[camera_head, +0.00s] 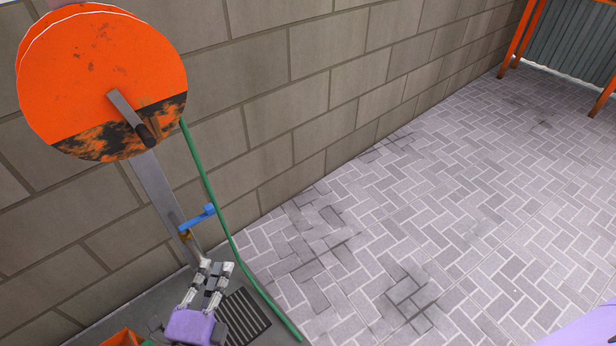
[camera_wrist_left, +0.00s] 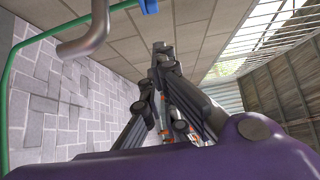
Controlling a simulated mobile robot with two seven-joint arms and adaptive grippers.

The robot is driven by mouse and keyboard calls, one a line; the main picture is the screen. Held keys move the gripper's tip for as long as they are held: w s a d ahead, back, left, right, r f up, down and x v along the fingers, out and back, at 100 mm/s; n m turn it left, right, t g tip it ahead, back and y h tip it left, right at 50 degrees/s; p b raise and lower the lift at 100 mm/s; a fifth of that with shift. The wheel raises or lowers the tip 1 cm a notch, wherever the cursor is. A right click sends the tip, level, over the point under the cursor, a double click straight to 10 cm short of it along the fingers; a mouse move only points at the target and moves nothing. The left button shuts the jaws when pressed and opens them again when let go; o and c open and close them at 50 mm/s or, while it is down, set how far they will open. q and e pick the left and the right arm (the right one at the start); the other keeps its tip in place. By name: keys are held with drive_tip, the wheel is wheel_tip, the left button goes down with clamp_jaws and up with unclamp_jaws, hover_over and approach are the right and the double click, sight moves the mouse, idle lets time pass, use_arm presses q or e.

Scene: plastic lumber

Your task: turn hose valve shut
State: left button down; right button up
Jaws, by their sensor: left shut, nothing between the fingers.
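The hose valve has a blue lever handle (camera_head: 197,217) on a brass-coloured body (camera_head: 185,235), beside the grey post under the orange reel. The handle points up and to the right in the head view. A bit of the blue handle (camera_wrist_left: 148,6) shows at the top edge of the left wrist view, with a grey bent pipe (camera_wrist_left: 88,40) left of it. My left gripper (camera_head: 216,265) is just below the valve, apart from the handle. Its fingers (camera_wrist_left: 161,48) are shut with nothing between them. My right gripper is not in view.
A large orange hose reel (camera_head: 95,70) with a crank stands against the block wall (camera_head: 290,80). A green hose (camera_head: 222,225) hangs from it to the floor. A dark grate (camera_head: 246,318) lies beside my left gripper.

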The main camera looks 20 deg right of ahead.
sight(197, 219)
use_arm(q)
drive_tip(key=w+a+b+x, duration=0.1)
drive_tip(key=a+b+x, duration=0.1)
drive_tip(key=x, duration=1)
drive_tip(key=shift+w+a, duration=0.2)
drive_tip(key=shift+w, duration=0.35)
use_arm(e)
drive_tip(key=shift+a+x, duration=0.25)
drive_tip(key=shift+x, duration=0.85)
use_arm(q)
drive_tip(key=shift+w, duration=0.7)
drive_tip(key=shift+a+r, duration=0.1)
